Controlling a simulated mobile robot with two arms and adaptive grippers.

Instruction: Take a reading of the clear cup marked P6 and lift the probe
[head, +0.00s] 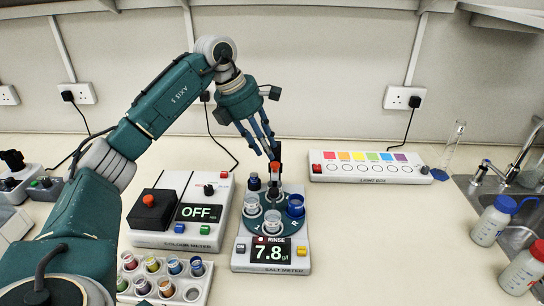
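The salt meter (243,258) stands mid-bench, its display (272,250) reading RINSE and 7.8. Its round turntable holds clear cups at the left (251,206) and front (272,221), and a blue-rimmed cup (295,206) at the right. No P6 mark is legible, so I cannot tell which cup bears it. The probe (274,172), with a red part and dark top, stands upright at the back of the turntable. My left gripper (270,147) reaches down to the probe's top; whether its fingers close on it is unclear. My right gripper is not in view.
The colour meter (170,241), reading OFF, stands left of the salt meter. A rack of coloured vials (206,281) is in front of it. The light box (370,180) lies behind right. Bottles (492,222) stand by the sink at right. The bench right of the salt meter is clear.

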